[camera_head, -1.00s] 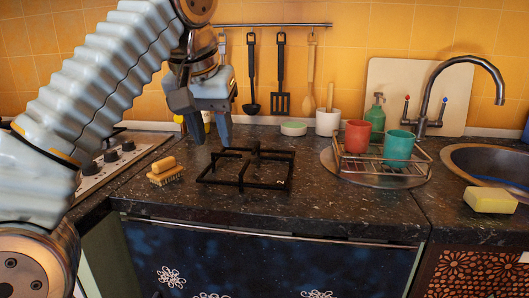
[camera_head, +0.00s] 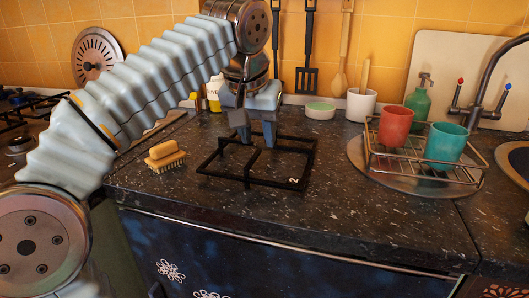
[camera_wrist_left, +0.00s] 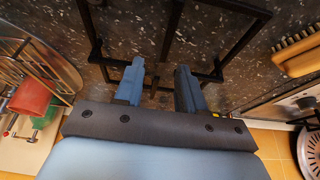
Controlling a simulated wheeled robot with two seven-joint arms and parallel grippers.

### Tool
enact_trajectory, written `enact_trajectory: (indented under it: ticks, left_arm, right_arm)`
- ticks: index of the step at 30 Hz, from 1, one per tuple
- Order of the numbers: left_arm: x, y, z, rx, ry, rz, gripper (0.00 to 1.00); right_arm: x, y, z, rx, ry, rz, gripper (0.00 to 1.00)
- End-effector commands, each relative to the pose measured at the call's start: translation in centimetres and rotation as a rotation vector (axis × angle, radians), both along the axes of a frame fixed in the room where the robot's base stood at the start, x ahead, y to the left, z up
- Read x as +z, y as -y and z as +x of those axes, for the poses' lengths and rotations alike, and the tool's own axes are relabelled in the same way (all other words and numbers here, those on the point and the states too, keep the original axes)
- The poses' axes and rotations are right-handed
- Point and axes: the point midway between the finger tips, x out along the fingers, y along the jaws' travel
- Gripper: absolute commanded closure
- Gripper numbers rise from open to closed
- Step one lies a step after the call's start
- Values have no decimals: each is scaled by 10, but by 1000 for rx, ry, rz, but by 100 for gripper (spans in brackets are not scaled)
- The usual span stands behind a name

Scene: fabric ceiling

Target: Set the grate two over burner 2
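The grate (camera_head: 207,172) is a black square frame with crossing bars, marked "2" at its near right corner. It lies flat on the dark speckled counter. My left gripper (camera_head: 255,136) points down at the grate's far side. In the left wrist view its two fingers (camera_wrist_left: 160,72) are apart, with the grate's middle bar (camera_wrist_left: 172,28) running toward the gap. I cannot tell whether they touch the grate. The stove is partly hidden behind my left arm at the left; which burner is burner 2 cannot be read. My right gripper is out of view.
A brush (camera_head: 166,156) lies just left of the grate. A rack (camera_head: 425,165) with a red cup (camera_head: 396,127) and a teal cup (camera_head: 445,143) stands to the right. A green-topped dish (camera_head: 320,111) and white pot (camera_head: 361,105) stand behind.

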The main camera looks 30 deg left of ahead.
Motion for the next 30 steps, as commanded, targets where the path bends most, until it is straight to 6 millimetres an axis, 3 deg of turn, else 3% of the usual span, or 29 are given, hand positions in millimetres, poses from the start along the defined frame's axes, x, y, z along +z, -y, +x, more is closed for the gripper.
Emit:
enact_trajectory:
  ticks: [10, 19, 27, 30]
  left_arm:
    - [-43, -8, 16, 2, -3, 1, 61]
    - [-50, -8, 19, 1, -1, 0, 61]
    - [-50, -8, 19, 0, -1, 1, 100]
    - [-49, -8, 19, 0, 0, 1, 100]
  right_arm:
    - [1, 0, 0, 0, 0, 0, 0]
    - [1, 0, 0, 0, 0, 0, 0]
    - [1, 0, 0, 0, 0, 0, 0]
    - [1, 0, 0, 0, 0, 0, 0]
